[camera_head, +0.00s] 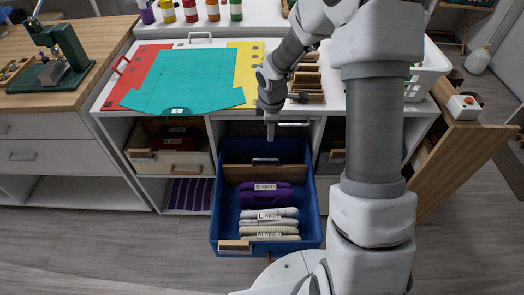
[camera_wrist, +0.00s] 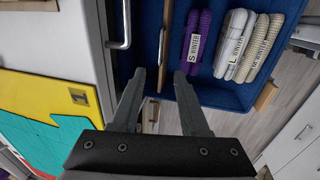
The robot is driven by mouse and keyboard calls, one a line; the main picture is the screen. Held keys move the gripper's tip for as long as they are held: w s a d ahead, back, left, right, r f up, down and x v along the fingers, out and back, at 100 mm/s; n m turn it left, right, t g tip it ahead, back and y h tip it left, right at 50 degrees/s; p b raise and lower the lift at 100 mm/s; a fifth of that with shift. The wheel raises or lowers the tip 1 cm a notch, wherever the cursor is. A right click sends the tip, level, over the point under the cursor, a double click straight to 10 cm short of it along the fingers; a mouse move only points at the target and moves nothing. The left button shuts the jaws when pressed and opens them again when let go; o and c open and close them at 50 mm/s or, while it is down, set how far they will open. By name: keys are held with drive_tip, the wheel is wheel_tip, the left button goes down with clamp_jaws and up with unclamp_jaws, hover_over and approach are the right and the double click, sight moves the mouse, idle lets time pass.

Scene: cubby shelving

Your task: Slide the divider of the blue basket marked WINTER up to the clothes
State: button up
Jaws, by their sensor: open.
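The blue basket (camera_head: 216,215) is pulled out of the shelving; it also shows in the wrist view (camera_wrist: 232,92). A brown wooden divider (camera_head: 265,173) stands across its back part, seen edge-on in the wrist view (camera_wrist: 166,35). In front of it lie folded purple clothes (camera_head: 252,200), then white ones (camera_head: 282,212) and beige ones (camera_head: 285,238). Their labels read WINTER in the wrist view. A gap shows between divider and purple clothes (camera_wrist: 204,22). My gripper (camera_head: 270,135) is open above the basket's back. In the wrist view its fingertips (camera_wrist: 159,76) appear either side of the divider; contact cannot be told.
A white worktop with a teal sheet (camera_head: 190,80) and metal handles (camera_wrist: 120,25) lies behind the basket. Other cubbies hold a light bin (camera_head: 170,163) at left and a dark one at right. A wooden panel (camera_head: 450,150) with a red button stands at right.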

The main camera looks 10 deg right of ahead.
drive_tip(key=w+f+b, duration=0.1)
drive_tip(key=f, duration=0.5)
drive_tip(key=w+f+b, duration=0.1)
drive_tip(key=f, duration=0.4)
drive_tip(key=w+f+b, duration=0.1)
drive_tip(key=f, duration=0.5)
drive_tip(key=shift+w+d+f, duration=0.25)
drive_tip(key=shift+f, duration=0.05)
clamp_jaws()
idle(0.7)
